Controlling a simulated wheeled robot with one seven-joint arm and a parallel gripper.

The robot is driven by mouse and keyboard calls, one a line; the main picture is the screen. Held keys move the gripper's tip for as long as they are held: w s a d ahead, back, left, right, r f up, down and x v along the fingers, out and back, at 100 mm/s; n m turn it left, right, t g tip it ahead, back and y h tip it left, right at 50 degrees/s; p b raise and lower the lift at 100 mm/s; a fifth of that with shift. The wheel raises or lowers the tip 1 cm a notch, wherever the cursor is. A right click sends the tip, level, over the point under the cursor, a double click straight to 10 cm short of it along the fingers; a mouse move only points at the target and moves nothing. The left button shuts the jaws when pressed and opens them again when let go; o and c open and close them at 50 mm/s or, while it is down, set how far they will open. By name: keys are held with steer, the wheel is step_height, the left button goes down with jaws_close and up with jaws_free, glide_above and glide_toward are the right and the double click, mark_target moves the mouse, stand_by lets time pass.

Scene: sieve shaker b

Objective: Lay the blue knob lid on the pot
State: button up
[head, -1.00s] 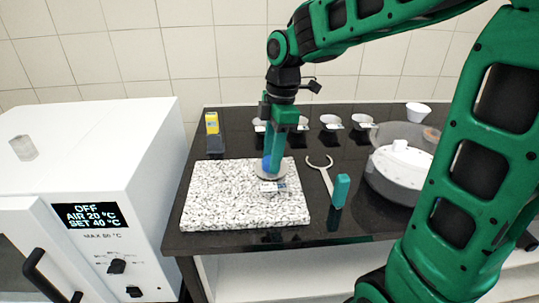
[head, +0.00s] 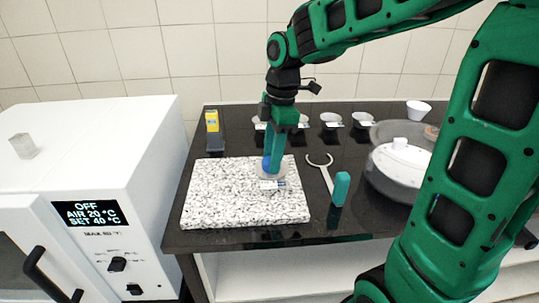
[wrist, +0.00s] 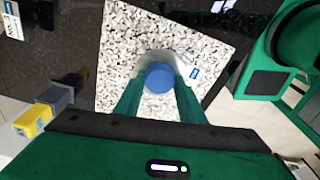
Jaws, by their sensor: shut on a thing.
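My gripper (head: 273,163) points down over the speckled stone slab. Its two teal fingers are closed on the blue knob (wrist: 159,77) of the lid, one finger on each side in the wrist view. The knob also shows beside the fingers in the head view (head: 266,163). A pale grey round rim (wrist: 181,58) shows around the knob, low over the slab. The fingers and knob hide much of it. I cannot tell lid from pot there, nor whether the lid touches the pot.
The stone slab (head: 225,205) lies on the black table. A teal-handled fork tool (head: 340,188) and a white-and-grey round device (head: 400,160) are to the right. Several small labelled cups, including one (head: 330,120), stand behind. A yellow-topped block (head: 212,122) is at the back left.

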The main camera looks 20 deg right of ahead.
steer(key=shift+f, duration=0.15)
steer(key=o, duration=1.1)
steer(key=shift+r, duration=3.5)
